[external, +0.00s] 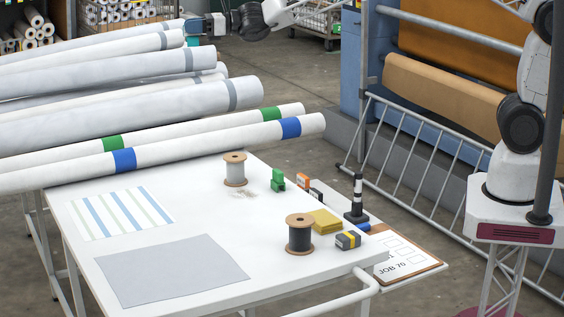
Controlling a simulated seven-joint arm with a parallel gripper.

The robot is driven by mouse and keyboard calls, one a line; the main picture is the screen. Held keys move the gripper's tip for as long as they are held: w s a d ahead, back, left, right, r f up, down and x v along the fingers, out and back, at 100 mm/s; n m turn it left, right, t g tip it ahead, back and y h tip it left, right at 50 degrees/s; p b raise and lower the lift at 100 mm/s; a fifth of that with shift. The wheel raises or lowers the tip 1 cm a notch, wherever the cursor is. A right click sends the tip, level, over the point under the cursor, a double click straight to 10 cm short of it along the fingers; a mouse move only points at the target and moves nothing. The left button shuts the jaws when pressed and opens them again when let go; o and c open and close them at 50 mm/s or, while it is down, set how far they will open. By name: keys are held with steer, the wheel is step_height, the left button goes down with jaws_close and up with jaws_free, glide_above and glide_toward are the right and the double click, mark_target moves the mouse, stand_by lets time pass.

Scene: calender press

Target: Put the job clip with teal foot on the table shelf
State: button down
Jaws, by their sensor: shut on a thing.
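My gripper (212,25) is at the top of the external view, high beyond the table and near the far ends of the long rolls. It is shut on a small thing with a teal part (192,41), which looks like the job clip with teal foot. The clip is small here and its full shape is hard to make out. The table shelf (428,271) appears as a low ledge at the table's right side, with a clipboard marked JOB 70 (391,270) on it.
Long white rolls (150,115) lie between my gripper and the table's front.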

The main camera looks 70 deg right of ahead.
steer(key=w+a+f+n+g+y, duration=0.1)
steer(key=a+f, duration=0.3)
steer(key=f, duration=0.3)
steer(key=w+a+f+n+g+y, duration=0.1)
steer(key=a+f+y, duration=0.15)
steer(key=f, duration=0.45)
steer(key=n+g+y, duration=0.1)
steer(key=n, duration=0.1)
glide_above(180, 179)
step_height(180, 179, down, 13)
steer(key=shift+f, duration=3.1)
steer(key=shift+f, duration=1.9)
steer(key=shift+f, duration=0.15)
steer(key=c, duration=1.1)
jaws_free()
